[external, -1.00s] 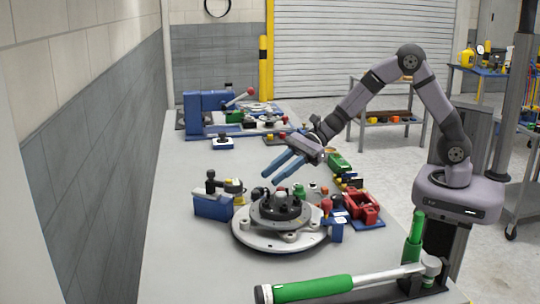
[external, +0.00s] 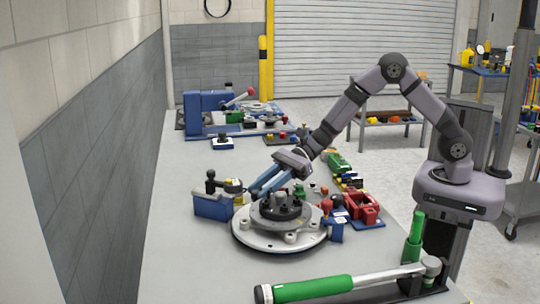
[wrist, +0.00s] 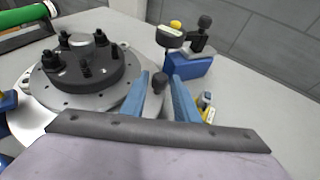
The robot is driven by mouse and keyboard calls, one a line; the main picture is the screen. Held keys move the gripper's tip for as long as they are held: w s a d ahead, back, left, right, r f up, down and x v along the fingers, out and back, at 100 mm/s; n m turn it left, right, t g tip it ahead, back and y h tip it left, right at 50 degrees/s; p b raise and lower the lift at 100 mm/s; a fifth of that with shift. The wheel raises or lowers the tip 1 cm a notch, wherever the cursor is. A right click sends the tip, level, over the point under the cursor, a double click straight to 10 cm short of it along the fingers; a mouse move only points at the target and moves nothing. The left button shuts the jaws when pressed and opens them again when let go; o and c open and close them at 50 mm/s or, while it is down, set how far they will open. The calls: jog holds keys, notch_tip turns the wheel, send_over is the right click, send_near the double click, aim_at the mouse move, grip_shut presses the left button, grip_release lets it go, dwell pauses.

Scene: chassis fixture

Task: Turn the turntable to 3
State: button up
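The turntable (external: 252,231) is a round pale grey plate with a black hub (external: 280,207) carrying several black posts. It stands on the bench in front of my arm; the wrist view shows it at the left (wrist: 60,88). My gripper (external: 258,191) is low at the turntable's far edge, fingers pointing down and left. Its two blue fingers (wrist: 160,80) are apart. A dark round knob (wrist: 159,82) shows between them, with a gap on each side. Whether the knob belongs to the turntable is hard to tell. No number marking is readable.
A blue block with a black-knobbed clamp (external: 212,205) stands just left of the turntable. Red and blue fixtures (external: 362,207) stand close at its right. A green-handled tool (external: 315,289) lies along the front. The bench's left side is clear.

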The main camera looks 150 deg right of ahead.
jog(key=shift+w+d+f, duration=0.1)
jog(key=shift+w+f, duration=0.05)
jog(key=shift+w, duration=0.1)
jog(key=shift+c, duration=0.7)
grip_shut()
jog(key=shift+s+b, duration=0.1)
jog(key=shift+b, duration=0.35)
